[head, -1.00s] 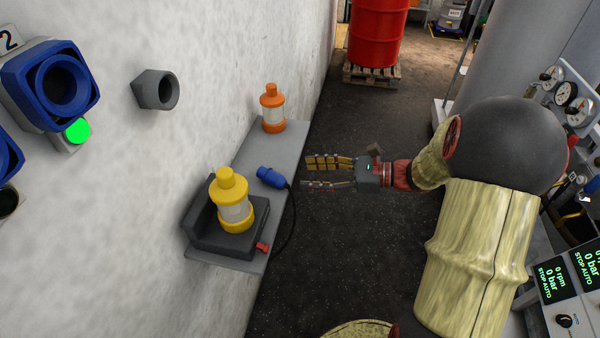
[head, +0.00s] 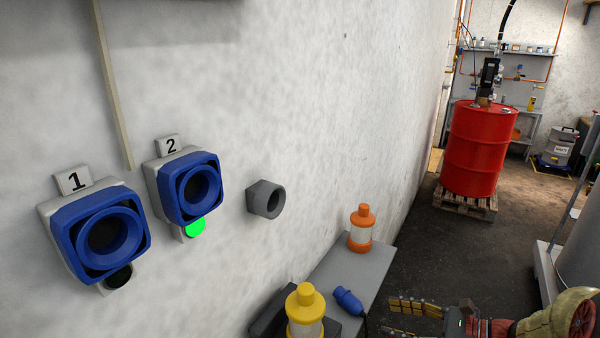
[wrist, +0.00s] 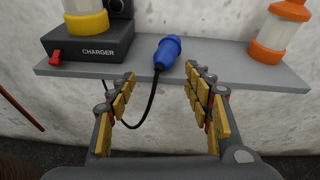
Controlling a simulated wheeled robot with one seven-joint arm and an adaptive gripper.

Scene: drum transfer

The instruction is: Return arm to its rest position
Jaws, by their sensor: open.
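My gripper (head: 416,319) is at the lower right of the head view, over the floor to the right of the wall shelf (head: 375,268). In the wrist view my gripper (wrist: 160,95) is open, its yellow-padded fingers spread with nothing held between them. Beyond the fingertips, a blue plug (wrist: 167,52) with a black cable lies on the shelf, apart from the fingers. It also shows in the head view (head: 347,300). Most of my arm is outside the head view.
A yellow lantern (head: 305,312) stands on the charger (wrist: 85,45); an orange lantern (head: 361,230) stands farther back on the shelf. Blue sockets 1 (head: 95,240) and 2 (head: 187,186) and a grey holder (head: 266,199) are on the wall. A red drum (head: 475,150) stands on a pallet.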

